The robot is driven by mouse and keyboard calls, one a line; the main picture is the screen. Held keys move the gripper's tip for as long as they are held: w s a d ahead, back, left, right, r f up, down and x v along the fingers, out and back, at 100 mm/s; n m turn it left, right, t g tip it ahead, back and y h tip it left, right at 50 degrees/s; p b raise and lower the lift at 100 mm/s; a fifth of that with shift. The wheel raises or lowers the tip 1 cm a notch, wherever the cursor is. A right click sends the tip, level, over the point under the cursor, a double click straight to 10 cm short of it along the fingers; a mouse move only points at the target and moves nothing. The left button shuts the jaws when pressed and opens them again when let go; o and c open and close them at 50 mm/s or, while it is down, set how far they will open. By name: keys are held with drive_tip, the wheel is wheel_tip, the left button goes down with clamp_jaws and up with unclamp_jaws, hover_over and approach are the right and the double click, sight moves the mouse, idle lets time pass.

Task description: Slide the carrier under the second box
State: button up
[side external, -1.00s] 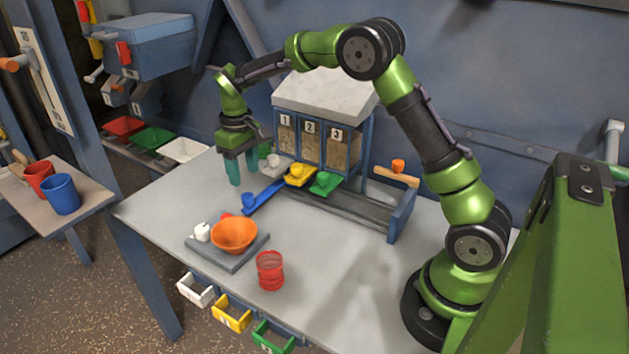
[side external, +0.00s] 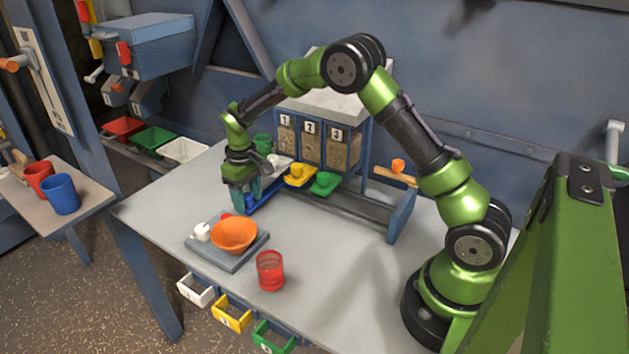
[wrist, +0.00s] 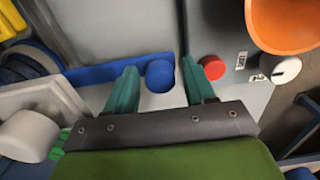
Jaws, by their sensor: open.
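The blue carrier (side external: 267,198) is a long bar that slants across the bench, in front of the numbered boxes. Its far end lies near the white and yellow trays. A blue knob (wrist: 160,74) stands at its near end. The second box (side external: 311,143) has a "2" label and grain behind its front, with the yellow tray (side external: 299,177) below it. My gripper (side external: 246,192) is low over the knob end and hides much of it in the side view. In the wrist view its teal fingers (wrist: 158,88) are open, one on each side of the knob.
An orange bowl (side external: 234,235) sits on a grey scale (side external: 208,250) with a red button (wrist: 211,67) and white knob (wrist: 286,70), close to my gripper. A red cup (side external: 270,270) stands nearer. A green cup (side external: 263,143) is behind. Bench at the left is clear.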

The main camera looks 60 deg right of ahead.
drive_tip(key=c, duration=0.7)
drive_tip(key=shift+s, duration=3.5)
drive_tip(key=shift+c, duration=0.2)
drive_tip(key=o, duration=0.8)
wheel_tip(320, 180, up, 12)
drive_tip(key=shift+r, duration=0.1)
